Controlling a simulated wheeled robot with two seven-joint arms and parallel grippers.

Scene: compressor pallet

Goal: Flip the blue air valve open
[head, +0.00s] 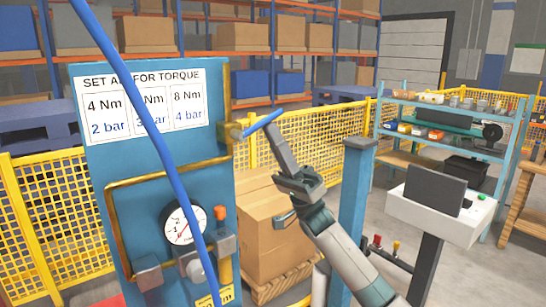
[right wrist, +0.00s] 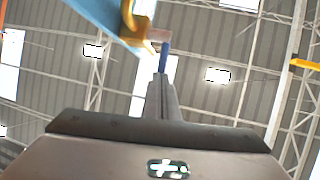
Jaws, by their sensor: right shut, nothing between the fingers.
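The blue air valve lever (head: 263,123) sticks out to the right and slightly up from its valve body (head: 235,132), on the brass pipe at the right edge of the blue panel (head: 85,150). My right gripper (head: 270,128) is shut and empty, its fingertips pointing up at the lever's underside near its outer half. In the right wrist view the blue lever (right wrist: 164,57) shows right at the tips of the shut fingers (right wrist: 161,82). I cannot tell whether they touch. My left gripper is not in view.
A blue hose (head: 150,130) hangs across the panel in front of the torque chart (head: 105,112). A pressure gauge (head: 183,226) sits lower on the panel.

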